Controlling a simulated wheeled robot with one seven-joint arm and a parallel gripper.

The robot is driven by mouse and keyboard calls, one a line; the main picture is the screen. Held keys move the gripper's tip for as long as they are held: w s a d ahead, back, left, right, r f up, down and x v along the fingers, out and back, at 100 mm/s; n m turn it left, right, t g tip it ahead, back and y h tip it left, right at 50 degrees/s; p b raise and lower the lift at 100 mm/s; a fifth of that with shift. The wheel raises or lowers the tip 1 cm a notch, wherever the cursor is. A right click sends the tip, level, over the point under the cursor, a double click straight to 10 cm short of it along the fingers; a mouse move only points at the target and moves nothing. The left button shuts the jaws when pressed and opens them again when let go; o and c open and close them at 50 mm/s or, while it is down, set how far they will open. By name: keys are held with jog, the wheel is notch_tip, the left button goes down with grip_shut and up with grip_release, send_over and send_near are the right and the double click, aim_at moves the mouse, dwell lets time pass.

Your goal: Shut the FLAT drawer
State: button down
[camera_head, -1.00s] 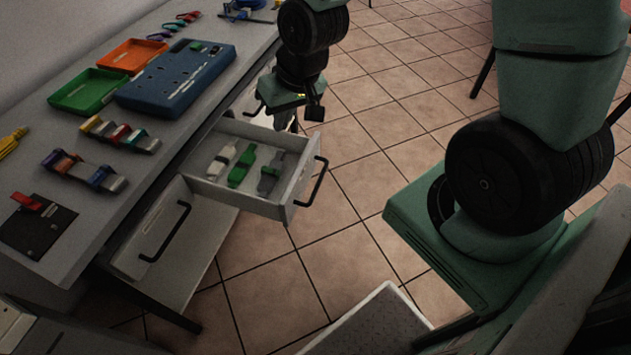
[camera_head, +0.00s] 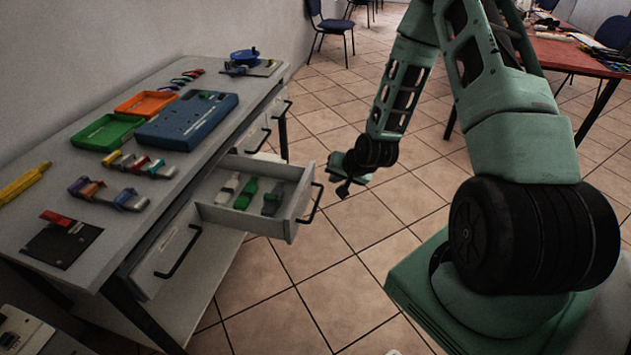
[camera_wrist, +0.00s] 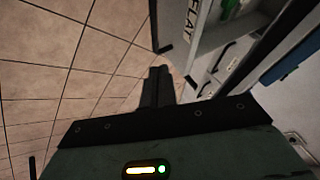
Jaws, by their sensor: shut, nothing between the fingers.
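The FLAT drawer (camera_head: 248,217) sticks out open from the front of the grey workbench in the head view, with a black bar handle (camera_head: 311,204) on its front. White, green and grey connector-like pieces lie inside it. In the wrist view the drawer front (camera_wrist: 183,22) carries the label "FLAT" at the top, with part of the handle (camera_wrist: 154,28) beside it. My gripper (camera_head: 344,191) is shut and empty, out over the floor to the right of the drawer front and apart from the handle. Its closed fingers (camera_wrist: 158,84) show in the wrist view.
Another front with a handle (camera_head: 180,252) is below and left of the open drawer. More handles (camera_head: 266,140) line the bench farther back. The bench top holds a blue box (camera_head: 187,121), green (camera_head: 107,132) and orange trays (camera_head: 146,102). The tiled floor (camera_head: 400,195) around my gripper is clear.

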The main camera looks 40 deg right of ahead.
aim_at(309, 184)
jog(key=w+f, duration=0.1)
jog(key=w+a+f, duration=0.1)
jog(key=w, duration=0.1)
jog(key=w+f+p, duration=0.1)
jog(key=w+f, duration=0.1)
jog(key=shift+w+a+f, duration=0.1)
jog(key=shift+a, duration=0.2)
jog(key=shift+w+a+f, duration=0.1)
jog(key=shift+w+a, duration=0.3)
jog(key=shift+w, duration=0.2)
jog(key=shift+w+a, duration=0.1)
